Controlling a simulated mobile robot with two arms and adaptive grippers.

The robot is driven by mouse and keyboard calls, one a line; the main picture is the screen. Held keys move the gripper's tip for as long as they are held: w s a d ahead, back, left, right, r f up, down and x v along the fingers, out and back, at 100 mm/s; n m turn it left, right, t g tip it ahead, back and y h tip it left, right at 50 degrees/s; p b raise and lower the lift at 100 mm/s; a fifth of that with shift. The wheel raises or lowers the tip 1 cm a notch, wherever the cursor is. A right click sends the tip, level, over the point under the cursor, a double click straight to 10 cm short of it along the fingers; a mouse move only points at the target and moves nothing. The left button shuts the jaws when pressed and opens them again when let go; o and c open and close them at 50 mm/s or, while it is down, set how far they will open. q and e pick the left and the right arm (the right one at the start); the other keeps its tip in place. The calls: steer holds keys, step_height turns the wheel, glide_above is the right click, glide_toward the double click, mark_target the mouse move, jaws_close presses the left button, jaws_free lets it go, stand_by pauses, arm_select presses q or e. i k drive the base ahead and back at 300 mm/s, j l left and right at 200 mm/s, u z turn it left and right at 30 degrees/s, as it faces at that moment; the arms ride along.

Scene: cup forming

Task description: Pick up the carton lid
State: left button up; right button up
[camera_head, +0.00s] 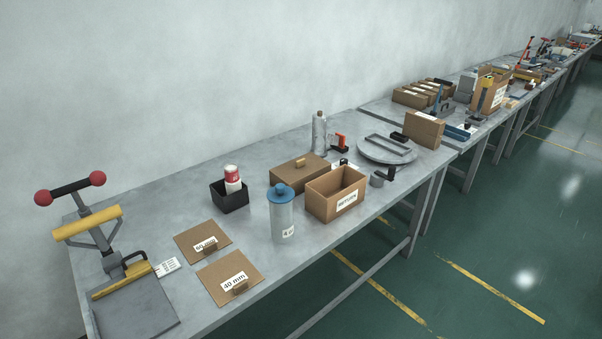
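A brown cardboard piece with a small tan handle on top, which looks like the carton lid (287,176), is on the grey table, behind and left of an open carton. I cannot tell whether it lies directly on the table or covers something. The open brown carton (322,206) carries a "RETURN" label on its front, and its top is uncovered. Neither of my grippers is in view.
A blue-topped cylinder (281,219) stands close in front of the lid. A black bin (232,200) with a red-and-white container is left of it. A grey bottle (319,134) and round plate (372,155) are behind and right. Two flat brown boards (190,240) lie front left.

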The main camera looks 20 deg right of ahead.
mark_target(295, 173)
steer(key=l+u, duration=0.35)
steer(key=l, duration=0.95)
